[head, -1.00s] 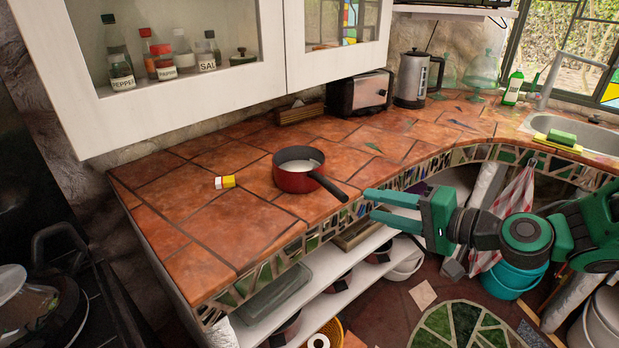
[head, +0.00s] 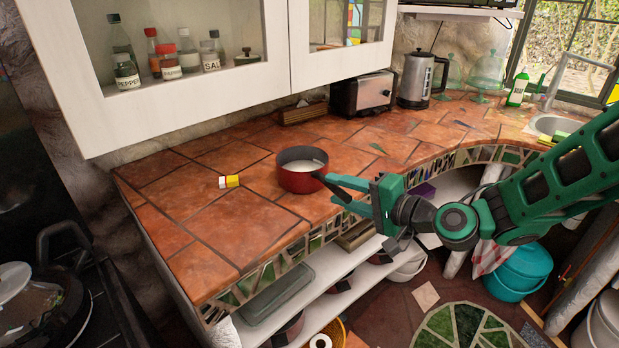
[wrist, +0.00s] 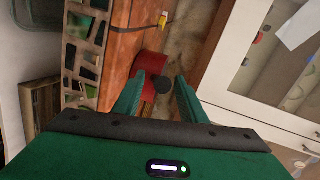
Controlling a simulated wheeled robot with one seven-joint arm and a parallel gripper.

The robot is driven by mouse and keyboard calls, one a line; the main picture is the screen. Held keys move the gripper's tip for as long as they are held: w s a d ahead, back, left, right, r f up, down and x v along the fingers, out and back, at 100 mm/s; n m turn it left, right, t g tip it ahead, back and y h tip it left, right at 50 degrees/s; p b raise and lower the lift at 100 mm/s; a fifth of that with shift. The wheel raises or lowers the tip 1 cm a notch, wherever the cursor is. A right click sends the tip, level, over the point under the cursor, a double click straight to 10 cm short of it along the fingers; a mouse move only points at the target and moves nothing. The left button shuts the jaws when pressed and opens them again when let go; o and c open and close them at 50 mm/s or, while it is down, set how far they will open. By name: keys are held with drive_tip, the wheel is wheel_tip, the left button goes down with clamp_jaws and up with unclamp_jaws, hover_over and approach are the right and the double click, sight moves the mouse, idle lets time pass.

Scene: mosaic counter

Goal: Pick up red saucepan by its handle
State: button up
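The red saucepan (head: 301,181) stands upright on the tiled counter near its front edge, with a pale inside. Its dark handle (head: 326,182) points toward the front right, and its far end is partly hidden by my gripper. My gripper (head: 334,193) is at the counter edge with its green fingers pointing at the pan. In the wrist view the fingers are apart, and the round dark handle end (wrist: 162,85) shows between them, with the red pan (wrist: 152,66) beyond. I cannot tell whether either finger touches the handle.
A small yellow and white item (head: 229,181) lies left of the pan. A toaster (head: 362,94) and a kettle (head: 415,80) stand at the back. A white wall cabinet (head: 190,100) hangs above the counter. Open shelves (head: 335,285) lie below the edge.

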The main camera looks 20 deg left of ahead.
drive_tip(key=shift+w+a+f, duration=0.15)
drive_tip(key=shift+w+a, duration=0.1)
drive_tip(key=shift+a, duration=0.4)
drive_tip(key=shift+c, duration=0.7)
clamp_jaws()
drive_tip(key=shift+d+f, duration=0.1)
drive_tip(key=shift+f, duration=0.05)
